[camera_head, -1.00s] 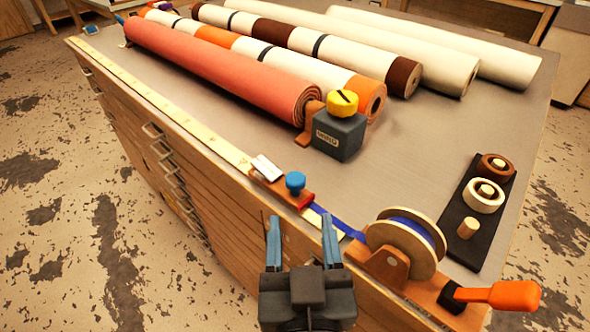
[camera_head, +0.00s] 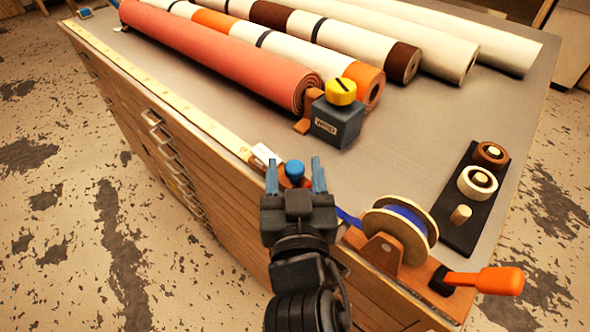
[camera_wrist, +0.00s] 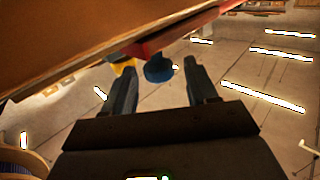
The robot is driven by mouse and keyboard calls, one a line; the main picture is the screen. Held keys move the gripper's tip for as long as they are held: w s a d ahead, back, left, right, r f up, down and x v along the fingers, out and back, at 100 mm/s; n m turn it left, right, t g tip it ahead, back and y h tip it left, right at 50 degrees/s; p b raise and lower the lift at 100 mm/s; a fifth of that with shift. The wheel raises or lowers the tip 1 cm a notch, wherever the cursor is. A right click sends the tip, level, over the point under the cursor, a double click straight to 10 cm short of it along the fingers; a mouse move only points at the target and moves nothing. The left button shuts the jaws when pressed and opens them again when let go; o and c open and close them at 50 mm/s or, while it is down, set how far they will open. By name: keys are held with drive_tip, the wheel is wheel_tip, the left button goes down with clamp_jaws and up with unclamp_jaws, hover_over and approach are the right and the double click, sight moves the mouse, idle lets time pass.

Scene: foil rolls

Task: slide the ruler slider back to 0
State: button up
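The pale yellow ruler (camera_head: 190,115) runs along the bench's long front edge in the head view. The slider's blue knob (camera_head: 294,168) stands at the near end of the ruler, with a white pointer tag (camera_head: 263,153) on its left. The slider body is mostly hidden by my gripper. My gripper (camera_head: 295,176) is open, with one finger on each side of the knob. In the wrist view the blue knob (camera_wrist: 158,68) shows between and just beyond the fingertips (camera_wrist: 157,76). I cannot tell whether a finger touches it.
A reel with blue ribbon (camera_head: 400,232) and an orange-handled crank (camera_head: 490,281) stand right of my gripper. A grey box with a yellow knob (camera_head: 339,118) and several rolls, the nearest red (camera_head: 215,55), lie behind. The ruler strip looks clear.

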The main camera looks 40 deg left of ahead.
clamp_jaws()
idle(0.3)
drive_tip(key=d+p, duration=0.1)
drive_tip(key=d, duration=0.3)
drive_tip(key=shift+s+r+p, duration=0.1)
drive_tip(key=shift+p, duration=0.2)
drive_tip(key=shift+d, duration=0.45)
unclamp_jaws()
drive_tip(key=shift+s+d, duration=0.1)
drive_tip(key=shift+b+v, duration=1)
drive_tip(key=shift+v, duration=2.85)
